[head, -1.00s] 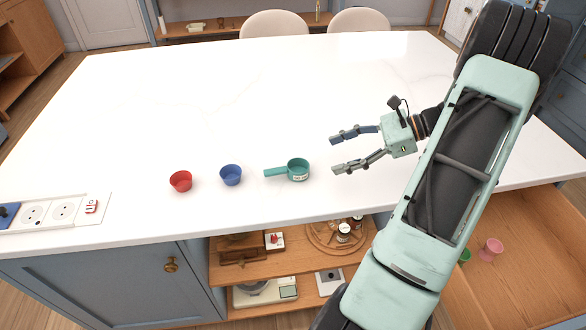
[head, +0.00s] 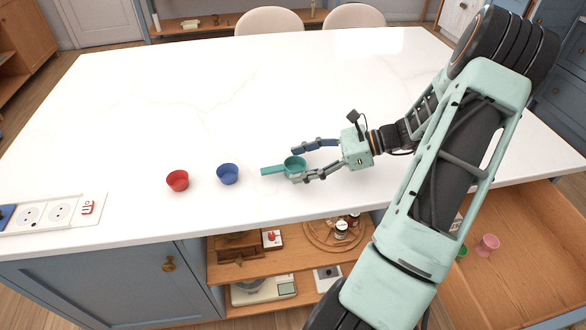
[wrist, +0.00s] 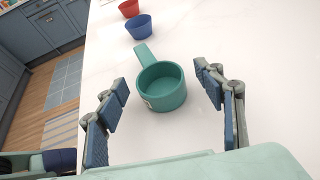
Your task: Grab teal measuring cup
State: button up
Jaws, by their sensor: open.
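The teal measuring cup (head: 294,163) stands upright on the white countertop, its handle pointing left in the head view. In the wrist view the cup (wrist: 163,92) sits between the two fingers, with its handle pointing away from me. My gripper (head: 306,161) is open, with one finger on each side of the cup. In the wrist view my gripper (wrist: 160,92) shows a gap between each finger and the cup. The near finger hides part of the cup's lower side in the head view.
A blue cup (head: 228,174) and a red cup (head: 177,181) stand in a row to the left. A socket panel (head: 50,214) lies at the far left. Shelves (head: 270,249) and an open drawer (head: 520,245) are below the counter. The counter behind the cups is clear.

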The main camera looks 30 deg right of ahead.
jog(key=shift+w+a+f, duration=0.25)
jog(key=shift+a, duration=0.3)
jog(key=c, duration=1.2)
jog(key=shift+c, duration=0.4)
jog(key=shift+r, duration=0.15)
